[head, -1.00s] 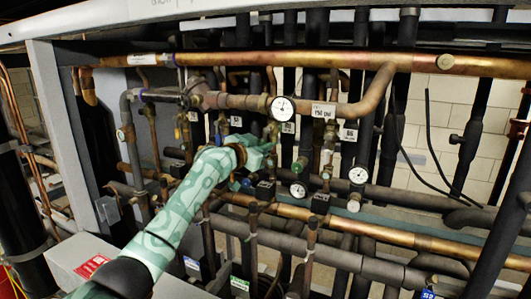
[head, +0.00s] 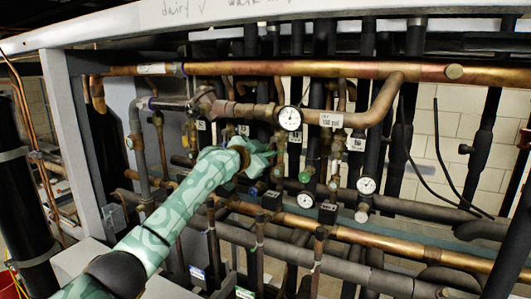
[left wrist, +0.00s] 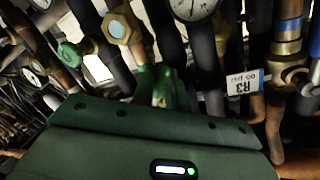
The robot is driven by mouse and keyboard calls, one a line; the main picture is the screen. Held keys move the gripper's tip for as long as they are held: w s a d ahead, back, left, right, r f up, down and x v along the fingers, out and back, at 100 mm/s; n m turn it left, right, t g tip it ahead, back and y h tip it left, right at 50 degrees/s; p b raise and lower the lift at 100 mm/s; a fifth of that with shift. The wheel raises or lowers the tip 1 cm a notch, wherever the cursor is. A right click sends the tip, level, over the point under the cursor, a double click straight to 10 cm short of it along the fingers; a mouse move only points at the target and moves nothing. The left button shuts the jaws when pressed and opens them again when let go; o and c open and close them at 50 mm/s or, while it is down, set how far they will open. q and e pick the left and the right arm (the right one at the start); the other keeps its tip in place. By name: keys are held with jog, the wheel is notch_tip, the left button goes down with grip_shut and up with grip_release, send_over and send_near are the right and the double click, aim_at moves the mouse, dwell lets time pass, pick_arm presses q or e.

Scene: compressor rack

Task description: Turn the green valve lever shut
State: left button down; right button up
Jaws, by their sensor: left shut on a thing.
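My left gripper (head: 262,158) reaches into the pipe rack in the head view, below and left of a white pressure gauge. It is shut on a narrow green piece (left wrist: 160,84), which I take to be the green valve lever. This piece shows between the fingers in the left wrist view, beyond my dark green gripper body. The fingers hide most of the lever and its valve, so I cannot tell its exact angle. My right gripper is not in view.
The white gauge (head: 289,118) hangs close to the gripper; lower gauges (head: 366,185) are to the right. A copper pipe (head: 300,69) runs across above. A green round cap (left wrist: 70,54) and a brass fitting (left wrist: 120,26) sit left of the fingers. Vertical pipes crowd the space.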

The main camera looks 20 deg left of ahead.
pick_arm(q)
jog(key=c, duration=1.5)
grip_release()
jog(key=shift+o, duration=0.2)
jog(key=shift+s, duration=0.1)
jog(key=b+v, duration=0.3)
jog(key=v, duration=1.3)
jog(key=shift+a+b, duration=0.15)
jog(key=shift+b, duration=0.15)
jog(key=shift+f, duration=0.1)
